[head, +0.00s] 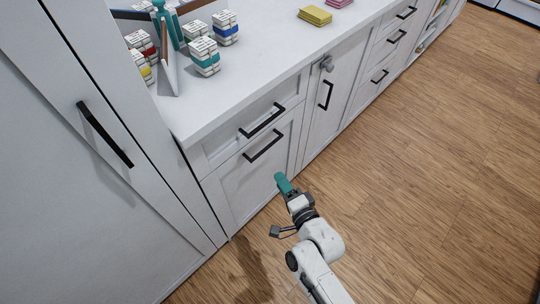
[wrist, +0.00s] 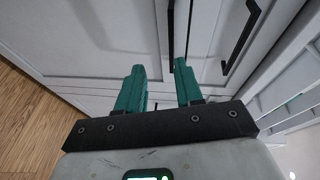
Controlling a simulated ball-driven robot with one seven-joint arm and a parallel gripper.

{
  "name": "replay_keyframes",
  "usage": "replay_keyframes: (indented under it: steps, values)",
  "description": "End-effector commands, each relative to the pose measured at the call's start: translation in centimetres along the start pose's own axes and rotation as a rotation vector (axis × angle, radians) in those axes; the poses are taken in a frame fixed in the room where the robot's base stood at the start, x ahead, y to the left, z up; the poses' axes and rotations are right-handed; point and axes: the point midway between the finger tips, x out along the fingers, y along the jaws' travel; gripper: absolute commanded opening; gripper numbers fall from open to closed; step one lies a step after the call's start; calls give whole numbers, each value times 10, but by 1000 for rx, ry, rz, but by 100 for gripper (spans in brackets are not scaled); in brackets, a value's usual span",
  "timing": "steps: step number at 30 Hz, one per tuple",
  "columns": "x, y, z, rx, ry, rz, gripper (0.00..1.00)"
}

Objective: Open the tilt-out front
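The white base cabinet nearest the tall door has two fronts, each with a black bar handle. The shallow upper front (head: 239,133) has its handle (head: 262,121) just under the counter. The larger lower front (head: 250,180) has its handle (head: 264,145) near its top edge. Both look closed; I cannot tell for sure which one tilts out. My gripper (head: 280,180) has teal fingers and is in front of the lower front, below its handle. In the wrist view, my gripper (wrist: 159,66) is open and empty. The lower handle (wrist: 171,30) and upper handle (wrist: 242,38) lie beyond the fingertips.
A tall white door (head: 60,180) with a black handle (head: 104,135) stands at the left. The counter (head: 265,50) holds small patterned boxes (head: 204,55) and yellow pads (head: 315,15). A narrow cabinet door (head: 325,108) is to the right. The wooden floor (head: 430,170) is clear.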

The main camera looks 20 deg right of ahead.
Motion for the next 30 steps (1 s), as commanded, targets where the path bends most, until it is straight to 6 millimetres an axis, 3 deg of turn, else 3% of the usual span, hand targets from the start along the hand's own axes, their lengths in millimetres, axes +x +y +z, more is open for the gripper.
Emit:
replay_keyframes:
  steps: [6, 11, 24, 30]
  values:
    - [3, 0, -7, 138, 72, -118, 36]
    - [11, -4, -9, 152, 81, -134, 36]
    - [82, -13, -16, 148, 79, -132, 36]
    - [102, -15, -17, 148, 77, -131, 36]
